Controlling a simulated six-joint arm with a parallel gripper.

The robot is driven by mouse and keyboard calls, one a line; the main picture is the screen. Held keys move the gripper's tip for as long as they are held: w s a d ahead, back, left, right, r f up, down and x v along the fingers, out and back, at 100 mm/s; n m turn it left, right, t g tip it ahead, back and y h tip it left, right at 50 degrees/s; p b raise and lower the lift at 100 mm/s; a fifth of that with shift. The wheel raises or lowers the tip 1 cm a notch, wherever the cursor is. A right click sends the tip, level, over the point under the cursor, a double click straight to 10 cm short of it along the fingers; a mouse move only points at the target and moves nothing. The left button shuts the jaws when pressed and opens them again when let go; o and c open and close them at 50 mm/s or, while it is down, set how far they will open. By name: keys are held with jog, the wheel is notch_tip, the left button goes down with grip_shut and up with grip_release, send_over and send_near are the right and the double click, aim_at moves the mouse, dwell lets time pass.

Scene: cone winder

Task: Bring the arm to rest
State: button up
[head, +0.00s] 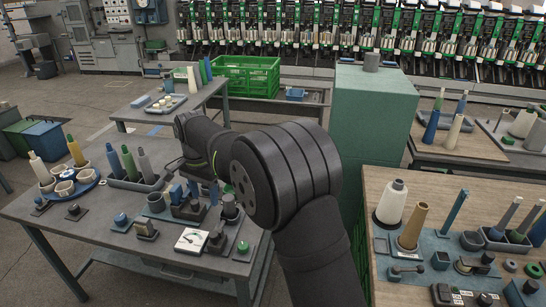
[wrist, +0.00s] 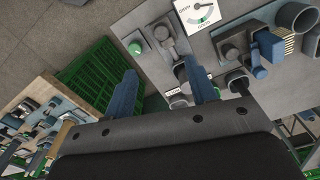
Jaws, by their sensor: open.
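My arm (head: 285,175) rises from the bottom of the head view, bends at a large dark joint and reaches left over the left grey table (head: 75,215). In the wrist view my gripper (wrist: 162,78) has its two blue fingers spread apart, with nothing seen between them. It is above the table's front edge, by a white dial gauge (wrist: 200,10) and a green button (wrist: 135,48). The gauge also shows in the head view (head: 190,240). There my gripper is largely hidden by my own arm and hard to pick out.
The left table holds a blue round tray (head: 90,183) with cones and several small fixtures. A wooden-topped table (head: 385,185) with a white cone (head: 392,200) stands right. A green cabinet (head: 370,125) stands behind my arm. A green crate (wrist: 88,75) shows below in the wrist view.

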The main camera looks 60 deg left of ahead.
aim_at(213, 234)
notch_tip(213, 234, down, 17)
jog(key=shift+w+a, duration=0.25)
dwell(0.4)
